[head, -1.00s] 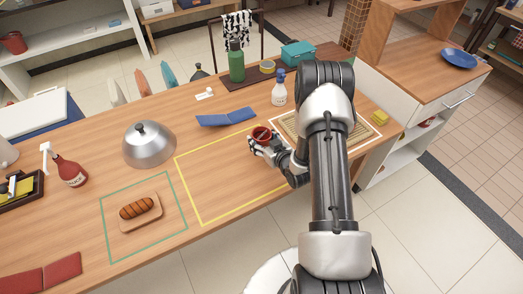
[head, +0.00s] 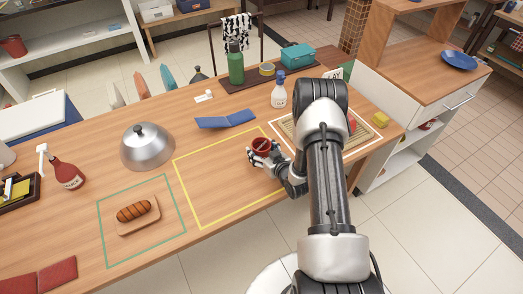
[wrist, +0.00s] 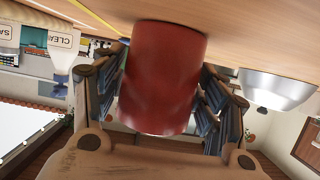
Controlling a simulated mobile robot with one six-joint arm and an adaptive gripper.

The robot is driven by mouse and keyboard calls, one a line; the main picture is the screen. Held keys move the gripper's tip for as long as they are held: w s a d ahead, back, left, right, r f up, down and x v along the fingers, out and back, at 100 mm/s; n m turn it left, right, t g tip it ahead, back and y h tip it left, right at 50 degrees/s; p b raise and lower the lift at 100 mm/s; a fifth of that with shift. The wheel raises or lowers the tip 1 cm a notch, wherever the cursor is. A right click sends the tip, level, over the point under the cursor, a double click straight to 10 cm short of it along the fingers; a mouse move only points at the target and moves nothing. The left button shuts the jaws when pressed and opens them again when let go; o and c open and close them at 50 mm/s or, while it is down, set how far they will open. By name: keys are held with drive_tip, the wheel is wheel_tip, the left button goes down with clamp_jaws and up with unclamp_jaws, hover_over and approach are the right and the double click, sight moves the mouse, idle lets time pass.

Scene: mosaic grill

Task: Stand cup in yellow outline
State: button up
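The red cup (head: 262,144) is upright at the right side of the yellow outline (head: 186,192), near its far right corner, in the head view. I cannot tell whether its base touches the table. My gripper (head: 264,155) is around the cup from the near right. In the wrist view, which is upside down, the cup (wrist: 163,78) fills the space between the fingers of my gripper (wrist: 163,95), with a finger against each side. A bit of yellow line shows behind it there. My arm hides the right part of the outline's near area.
A metal dome (head: 147,148) stands left of the outline. A green outline (head: 104,236) holds a board with a sausage-like food. A grill grate (head: 286,127) is at right. The outline's middle is clear.

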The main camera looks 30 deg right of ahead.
drive_tip(key=shift+o, duration=0.8)
